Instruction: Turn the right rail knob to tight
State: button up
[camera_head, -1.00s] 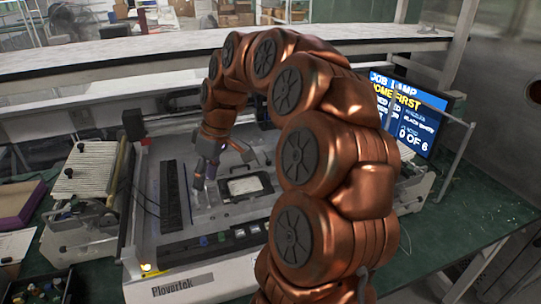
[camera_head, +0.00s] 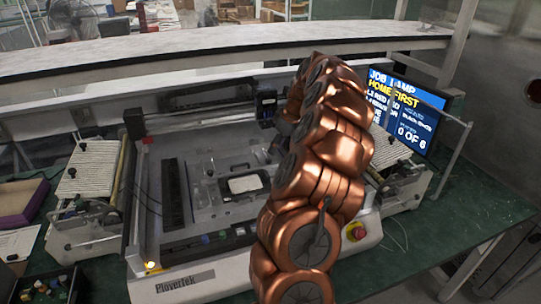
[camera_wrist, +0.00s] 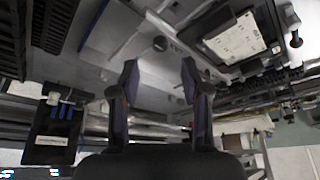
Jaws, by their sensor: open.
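My gripper (camera_wrist: 160,80) shows in the wrist view with its two dark fingers apart and nothing between them. In the head view its fingers are hidden by my copper arm, on the right side of the machine (camera_head: 185,283). The wrist view shows a small dark round knob (camera_wrist: 160,43) on a grey surface, beyond the fingertips. A smaller round part (camera_wrist: 181,101) shows between the fingers. I cannot tell whether either is the right rail knob, nor how it is turned. A black tray with a pale plate (camera_head: 245,185) lies in the machine bed; it also shows in the wrist view (camera_wrist: 235,42).
A slotted black strip (camera_head: 172,195) lies left of the tray. Ribbed feeders stand at left (camera_head: 92,167) and right (camera_head: 392,150). A screen (camera_head: 407,110) stands at the right, and a red button (camera_head: 355,231) sits at the machine's front right. A pale beam (camera_head: 200,50) crosses behind.

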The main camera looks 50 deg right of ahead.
aim_at(269, 159)
jog(key=p+x, duration=0.2)
jog(key=x, duration=0.4)
jog(key=shift+r, duration=0.1)
jog(key=shift+c, duration=0.4)
grip_shut()
